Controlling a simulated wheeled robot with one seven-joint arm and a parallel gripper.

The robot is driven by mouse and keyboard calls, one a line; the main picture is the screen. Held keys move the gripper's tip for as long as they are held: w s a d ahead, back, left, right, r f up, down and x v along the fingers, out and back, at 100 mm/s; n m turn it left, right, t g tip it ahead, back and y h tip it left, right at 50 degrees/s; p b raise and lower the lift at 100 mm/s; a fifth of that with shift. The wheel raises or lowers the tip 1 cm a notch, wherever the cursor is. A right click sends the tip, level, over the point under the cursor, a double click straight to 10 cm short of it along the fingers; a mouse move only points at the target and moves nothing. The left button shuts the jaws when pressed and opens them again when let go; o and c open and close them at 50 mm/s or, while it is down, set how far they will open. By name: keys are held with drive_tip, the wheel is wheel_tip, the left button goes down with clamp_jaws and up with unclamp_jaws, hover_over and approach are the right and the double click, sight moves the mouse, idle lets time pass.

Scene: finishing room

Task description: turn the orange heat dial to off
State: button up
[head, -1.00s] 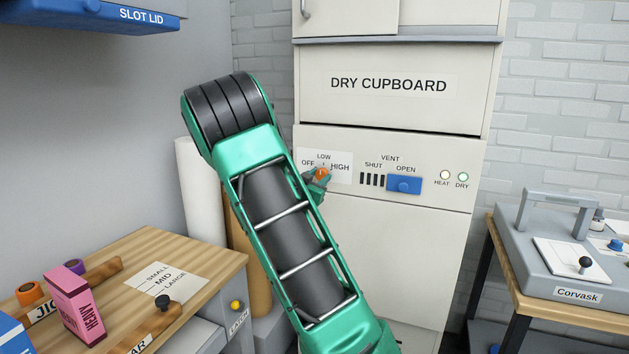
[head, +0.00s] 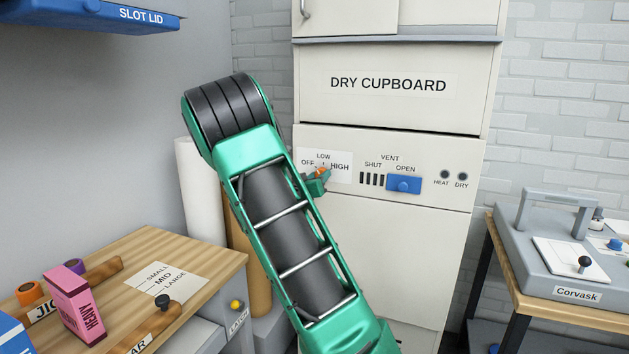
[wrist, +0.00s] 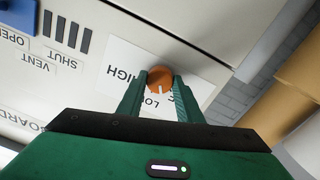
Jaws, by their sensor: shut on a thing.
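The orange heat dial (head: 321,171) is on the front panel of the dry cupboard, over a white scale label (head: 341,167) reading OFF, LOW and HIGH. The dial also shows in the wrist view (wrist: 160,76). My gripper (wrist: 157,84) is shut on the dial, with one green finger on each side. In the wrist view HIGH shows left of the dial, LOW is partly covered, and a finger hides OFF. In the head view my arm comes up from below and the gripper (head: 319,176) partly covers the dial. I cannot tell exactly where its pointer stands.
The blue vent slider (head: 404,184) sits right of the dial, by OPEN. The HEAT lamp (head: 445,174) and DRY lamp (head: 463,175) are dark. A wooden bench (head: 205,262) stands at left, and a grey Corvask machine (head: 560,262) at right.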

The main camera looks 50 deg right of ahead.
drive_tip(key=n, duration=0.5)
drive_tip(key=shift+w+r, duration=0.1)
drive_tip(key=shift+n, duration=0.4)
drive_tip(key=o, duration=1)
drive_tip(key=shift+o, duration=0.2)
drive_tip(key=v, duration=1)
drive_tip(key=shift+a, duration=0.35)
